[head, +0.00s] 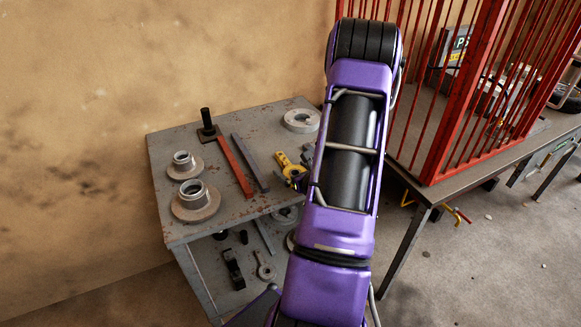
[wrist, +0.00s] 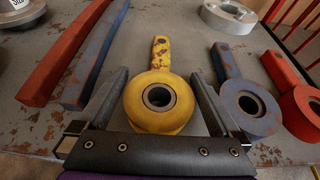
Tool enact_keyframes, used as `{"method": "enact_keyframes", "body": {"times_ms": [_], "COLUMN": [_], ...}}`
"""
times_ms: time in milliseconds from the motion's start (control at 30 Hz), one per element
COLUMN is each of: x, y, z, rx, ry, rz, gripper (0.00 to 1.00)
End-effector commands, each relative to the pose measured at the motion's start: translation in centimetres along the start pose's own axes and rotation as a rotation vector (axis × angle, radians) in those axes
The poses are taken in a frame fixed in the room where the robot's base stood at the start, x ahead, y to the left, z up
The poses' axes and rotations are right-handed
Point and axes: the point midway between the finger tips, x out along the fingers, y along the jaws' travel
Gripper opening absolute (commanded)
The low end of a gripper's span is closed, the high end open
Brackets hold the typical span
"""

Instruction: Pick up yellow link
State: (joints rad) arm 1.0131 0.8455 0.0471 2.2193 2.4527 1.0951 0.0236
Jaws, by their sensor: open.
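The yellow link (wrist: 150,108) lies on the worn grey table in the wrist view, its round eye with a dark bore nearest me and its short shank pointing away. My gripper (wrist: 160,80) is open, with one finger on each side of the yellow link's eye. I cannot tell whether either finger touches it. In the head view part of the yellow link (head: 286,162) shows on the table's right side, beside my purple arm, which hides much of that area.
A blue link (wrist: 246,105) lies close right of my right finger, with a red link (wrist: 300,105) beyond it. Left are a blue bar (wrist: 98,55) and a red bar (wrist: 72,55). The grey table (head: 215,222) also bears flanged hubs (head: 195,200). A red cage (head: 445,130) stands right.

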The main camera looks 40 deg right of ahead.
Motion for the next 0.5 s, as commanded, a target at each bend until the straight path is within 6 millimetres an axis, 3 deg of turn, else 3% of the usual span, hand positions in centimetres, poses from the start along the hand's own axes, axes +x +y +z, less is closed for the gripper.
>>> {"method": "enact_keyframes", "body": {"times_ms": [400, 500], "x": [0.13, 0.12], "y": [0.23, 0.23], "z": [-0.14, -0.14], "rx": [0.001, 0.001], "ry": [-0.001, -0.001], "rz": [-0.003, -0.003], "gripper": [1.0, 0.82]}}
